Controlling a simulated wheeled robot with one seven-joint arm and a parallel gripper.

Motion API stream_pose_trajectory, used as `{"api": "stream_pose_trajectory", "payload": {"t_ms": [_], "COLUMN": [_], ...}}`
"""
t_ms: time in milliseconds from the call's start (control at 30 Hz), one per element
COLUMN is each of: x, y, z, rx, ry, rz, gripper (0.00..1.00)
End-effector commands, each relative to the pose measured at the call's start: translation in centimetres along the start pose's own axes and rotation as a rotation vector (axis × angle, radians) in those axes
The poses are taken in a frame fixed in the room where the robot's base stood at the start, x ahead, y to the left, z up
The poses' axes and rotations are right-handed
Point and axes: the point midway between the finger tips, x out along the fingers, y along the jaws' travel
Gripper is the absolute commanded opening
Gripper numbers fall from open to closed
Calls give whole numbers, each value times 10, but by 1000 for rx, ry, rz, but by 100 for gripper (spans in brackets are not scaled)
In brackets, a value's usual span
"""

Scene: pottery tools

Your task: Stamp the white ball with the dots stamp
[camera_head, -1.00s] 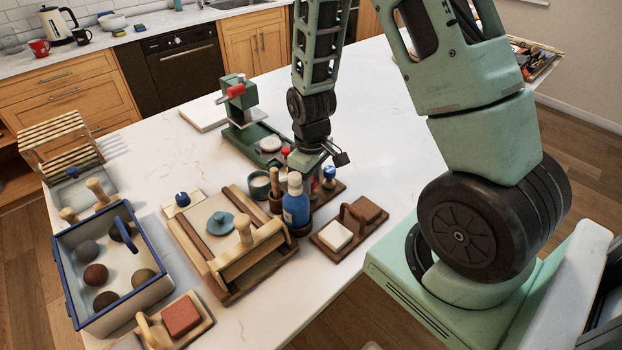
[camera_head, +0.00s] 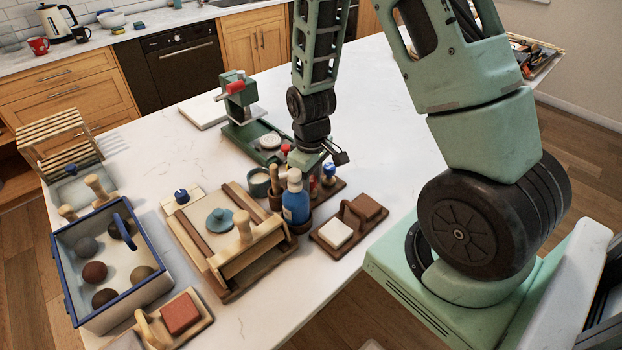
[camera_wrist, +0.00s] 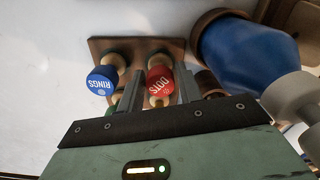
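The dots stamp (camera_wrist: 160,82) has a red knob lettered DOTS and a pale wooden neck. It stands on a brown wooden stand in the wrist view. My gripper (camera_wrist: 156,92) is open around it, one finger on each side, with a visible gap to the left finger. In the head view my gripper (camera_head: 314,160) is low over the stand, and the dots stamp is mostly hidden there. No round white ball is clear; a flattened white round piece (camera_head: 270,142) sits on the base of the green press (camera_head: 242,105).
The blue RINGS stamp (camera_wrist: 102,80) stands just left of my gripper in the wrist view. A blue bottle (camera_head: 295,205) stands close by. A wooden roller frame (camera_head: 232,240), a blue-rimmed tray (camera_head: 150,292) of coloured balls and a two-block stand (camera_head: 345,228) are nearer.

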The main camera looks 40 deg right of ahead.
Motion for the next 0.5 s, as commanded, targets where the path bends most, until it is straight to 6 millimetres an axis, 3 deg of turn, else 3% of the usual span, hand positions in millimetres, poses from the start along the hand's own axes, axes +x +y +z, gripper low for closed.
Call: {"api": "stream_pose_trajectory", "payload": {"t_ms": [333, 500], "x": [-1, -11], "y": [0, 0], "z": [0, -1], "rx": [0, 0], "ry": [1, 3], "rz": [0, 1], "gripper": [53, 53]}}
